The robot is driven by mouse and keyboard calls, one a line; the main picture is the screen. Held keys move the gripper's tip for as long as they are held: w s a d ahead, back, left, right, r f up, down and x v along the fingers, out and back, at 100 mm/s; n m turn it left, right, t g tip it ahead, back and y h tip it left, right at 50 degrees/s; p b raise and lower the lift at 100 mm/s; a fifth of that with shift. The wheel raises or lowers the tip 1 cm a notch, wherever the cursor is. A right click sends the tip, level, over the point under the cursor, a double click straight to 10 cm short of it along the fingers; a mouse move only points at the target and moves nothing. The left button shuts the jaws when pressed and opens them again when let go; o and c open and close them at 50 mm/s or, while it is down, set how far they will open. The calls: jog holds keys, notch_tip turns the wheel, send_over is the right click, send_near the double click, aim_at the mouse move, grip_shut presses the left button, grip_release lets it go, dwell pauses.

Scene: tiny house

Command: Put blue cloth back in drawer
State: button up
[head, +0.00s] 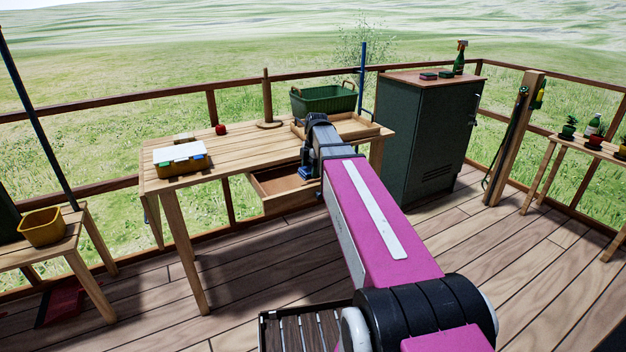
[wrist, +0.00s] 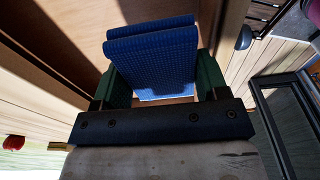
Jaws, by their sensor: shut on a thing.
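The blue cloth (wrist: 152,55) is folded and sits between the green fingers of my gripper (wrist: 160,80) in the wrist view. My gripper is shut on it. In the head view a small bit of the cloth (head: 305,172) shows below the end of my arm, at the open drawer (head: 268,205). The drawer is pulled out under the wooden table (head: 225,163), and my arm hides its right part. In the wrist view wooden drawer or table surfaces (wrist: 62,47) lie close around the cloth. I cannot tell whether the cloth touches the drawer floor.
On the table are a yellow box (head: 180,166), a red object (head: 220,129), a wooden tray (head: 352,126) and a green basket (head: 323,99). A dark green cabinet (head: 425,140) stands to the right. The deck floor (head: 230,280) in front of the table is clear.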

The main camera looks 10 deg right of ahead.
jog(key=shift+w+d+f, duration=0.25)
jog(key=shift+w+f, duration=0.1)
jog(key=shift+w, duration=0.1)
jog(key=shift+w+d+f, duration=0.2)
jog(key=shift+w+f, duration=0.1)
jog(key=shift+w, duration=0.15)
jog(key=shift+f, duration=1.95)
jog(key=shift+f, duration=0.1)
jog(key=o, duration=0.9)
jog(key=r, duration=0.4)
jog(key=d+r, duration=0.1)
jog(key=r, duration=0.7)
jog(key=shift+w+d+r, duration=0.1)
jog(key=shift+w+d, duration=0.1)
